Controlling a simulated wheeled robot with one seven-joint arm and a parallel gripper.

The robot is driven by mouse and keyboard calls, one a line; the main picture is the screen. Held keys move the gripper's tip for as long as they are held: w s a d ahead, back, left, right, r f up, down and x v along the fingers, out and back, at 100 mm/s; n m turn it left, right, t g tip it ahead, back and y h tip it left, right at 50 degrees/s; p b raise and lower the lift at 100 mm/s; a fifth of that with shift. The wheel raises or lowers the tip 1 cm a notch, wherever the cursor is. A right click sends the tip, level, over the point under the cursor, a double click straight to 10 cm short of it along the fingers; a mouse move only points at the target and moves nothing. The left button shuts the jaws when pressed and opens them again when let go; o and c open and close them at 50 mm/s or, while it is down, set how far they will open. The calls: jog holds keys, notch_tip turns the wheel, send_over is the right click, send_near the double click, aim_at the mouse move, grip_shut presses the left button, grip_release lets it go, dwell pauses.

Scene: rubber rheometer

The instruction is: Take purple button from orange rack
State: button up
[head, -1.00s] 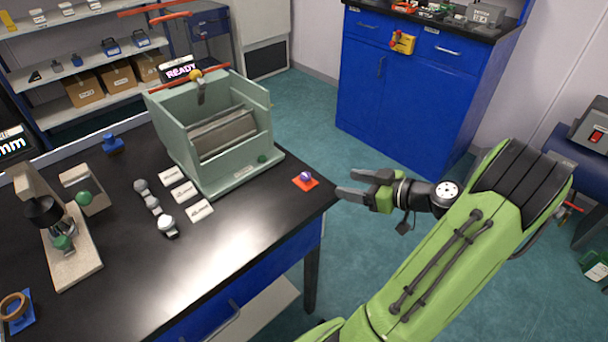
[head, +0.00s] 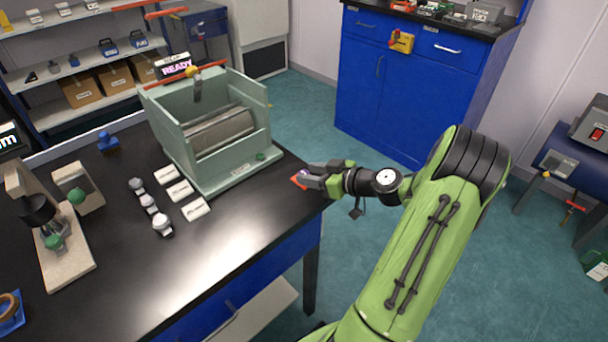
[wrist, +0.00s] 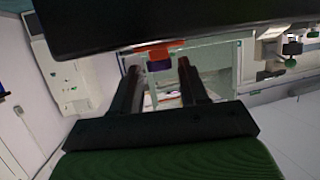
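The small orange rack (head: 297,180) lies near the right corner of the black bench top. In the head view my gripper (head: 311,176) reaches over it from the right, and its fingers hide most of the rack and the purple button. In the wrist view, which looks upside down, the orange rack (wrist: 160,47) and the purple button (wrist: 159,65) appear beyond and between the fingertips. My gripper (wrist: 158,68) is open, with a gap visible on each side of the button. I cannot tell whether the button is fully between the fingers.
A grey-green open mill housing (head: 235,170) stands on the bench left of the rack. White label cards (head: 180,191) and several small round-topped pieces lie further left. The black bench top (head: 200,265) is clear in front. A blue cabinet (head: 400,90) stands behind.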

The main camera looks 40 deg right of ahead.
jog(key=c, duration=0.7)
